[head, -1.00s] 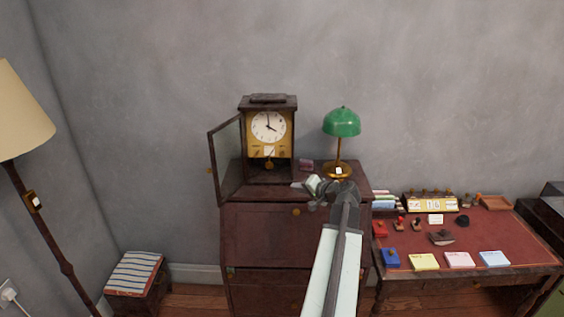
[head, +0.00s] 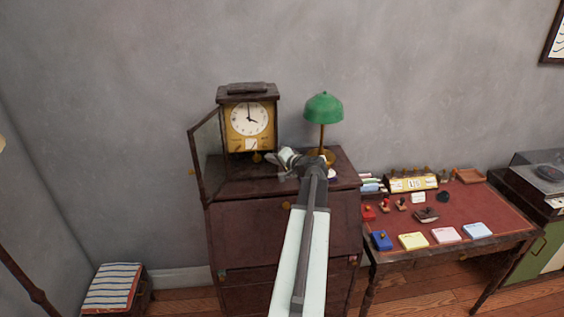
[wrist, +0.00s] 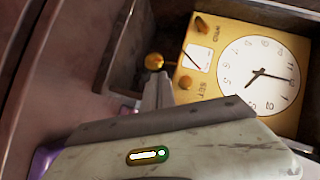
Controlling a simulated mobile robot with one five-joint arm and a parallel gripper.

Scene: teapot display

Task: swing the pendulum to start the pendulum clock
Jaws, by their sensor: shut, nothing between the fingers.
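The pendulum clock (head: 249,119) stands on the dark wooden cabinet (head: 240,231), its glass door (head: 208,157) swung open to the left. Its white dial (wrist: 258,76) also shows in the wrist view, turned on its side. The round brass pendulum bob (head: 257,157) hangs below the dial; in the wrist view the bob (wrist: 154,61) is just beyond my fingertips. My gripper (head: 272,158) is just right of the bob at the clock's open front. It is shut and empty, its fingers (wrist: 158,92) together. Whether they touch the bob I cannot tell.
A green lamp (head: 323,108) with a brass stem stands right of the clock, close to my arm. A desk (head: 453,215) with stamps and note pads is further right. A striped cushion (head: 112,285) on a low box is at lower left.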

